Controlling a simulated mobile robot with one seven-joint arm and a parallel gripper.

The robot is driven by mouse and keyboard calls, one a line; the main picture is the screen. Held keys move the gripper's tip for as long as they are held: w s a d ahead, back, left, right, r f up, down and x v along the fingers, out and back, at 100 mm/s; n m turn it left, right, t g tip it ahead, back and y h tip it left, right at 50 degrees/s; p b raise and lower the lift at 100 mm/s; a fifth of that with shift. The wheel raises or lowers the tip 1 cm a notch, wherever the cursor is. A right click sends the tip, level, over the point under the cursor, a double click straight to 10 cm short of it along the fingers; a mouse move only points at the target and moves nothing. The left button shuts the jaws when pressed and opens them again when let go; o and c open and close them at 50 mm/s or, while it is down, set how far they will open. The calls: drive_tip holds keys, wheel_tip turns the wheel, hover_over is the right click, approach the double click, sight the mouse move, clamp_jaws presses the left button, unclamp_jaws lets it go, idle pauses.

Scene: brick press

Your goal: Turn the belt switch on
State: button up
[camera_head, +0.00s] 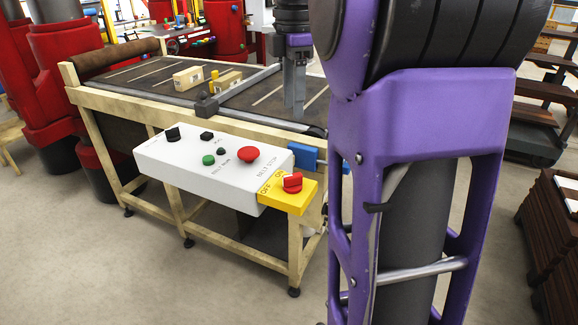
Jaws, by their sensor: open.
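The belt switch is a red rotary knob (292,183) on a yellow plate (291,204) at the right end of the white control box. "OFF" and "ON" are printed on the plate, to the left of the knob. The knob is too small to tell which label it points at. My gripper (294,108) points down above the conveyor's near right part, behind and above the switch in the picture. It is open, holds nothing visible, and is apart from the switch. My purple arm hides the area to the right.
The white control box (190,168) carries a red mushroom button (248,153), a green button (208,160) and black knobs. Wooden blocks (187,77) lie on the conveyor (160,85). A blue part (304,156) sits behind the switch. The floor in front is clear.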

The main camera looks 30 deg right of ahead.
sight(293, 175)
wheel_tip(293, 175, down, 17)
drive_tip(key=b, duration=0.4)
clamp_jaws()
drive_tip(key=shift+r, duration=0.1)
